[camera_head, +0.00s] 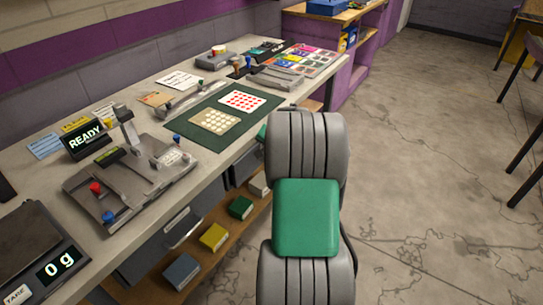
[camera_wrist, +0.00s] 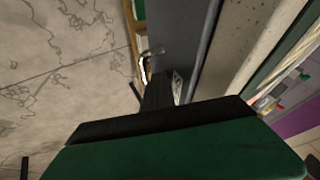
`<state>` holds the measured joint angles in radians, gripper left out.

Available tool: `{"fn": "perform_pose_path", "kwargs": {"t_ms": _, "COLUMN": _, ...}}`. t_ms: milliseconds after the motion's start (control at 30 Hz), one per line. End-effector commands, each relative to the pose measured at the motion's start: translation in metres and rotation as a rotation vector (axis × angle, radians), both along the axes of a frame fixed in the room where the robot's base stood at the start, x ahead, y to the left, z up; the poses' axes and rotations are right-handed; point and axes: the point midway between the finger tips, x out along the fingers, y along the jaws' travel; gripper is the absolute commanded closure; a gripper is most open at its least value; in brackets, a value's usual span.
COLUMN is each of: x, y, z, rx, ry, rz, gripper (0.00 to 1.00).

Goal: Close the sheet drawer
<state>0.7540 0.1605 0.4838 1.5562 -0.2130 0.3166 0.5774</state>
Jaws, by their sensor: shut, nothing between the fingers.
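In the wrist view a grey drawer front (camera_wrist: 182,28) runs under the bench edge, with a bright bar handle (camera_wrist: 146,68) and a small white label (camera_wrist: 177,86). I take it for the sheet drawer; how far it stands out is unclear. My gripper (camera_wrist: 158,82) is shut and empty, its dark fingers pointing toward the handle and label. Whether they touch is unclear.
The bench top (camera_head: 225,165) carries a scale (camera_head: 40,255), a grey press device (camera_head: 130,180) and a green mat (camera_head: 185,125). A wooden shelf (camera_head: 205,265) below holds several coloured boxes. The floor (camera_head: 430,180) right of my arm is open, with chair legs at the far right.

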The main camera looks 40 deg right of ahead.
Motion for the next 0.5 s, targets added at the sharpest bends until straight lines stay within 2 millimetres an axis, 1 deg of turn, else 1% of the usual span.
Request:
{"fn": "perform_pose_path", "kwargs": {"t_ms": 100, "x": 0.009, "y": 0.001, "z": 0.0, "rx": -0.002, "ry": 0.0, "rz": -0.001, "gripper": 1.0}}
{"fn": "perform_pose_path", "kwargs": {"t_ms": 200, "x": 0.013, "y": 0.002, "z": 0.0, "rx": 0.0, "ry": 0.0, "rz": -0.002, "gripper": 1.0}}
{"fn": "perform_pose_path", "kwargs": {"t_ms": 500, "x": 0.018, "y": 0.005, "z": 0.001, "rx": -0.001, "ry": -0.004, "rz": 0.003, "gripper": 1.0}}
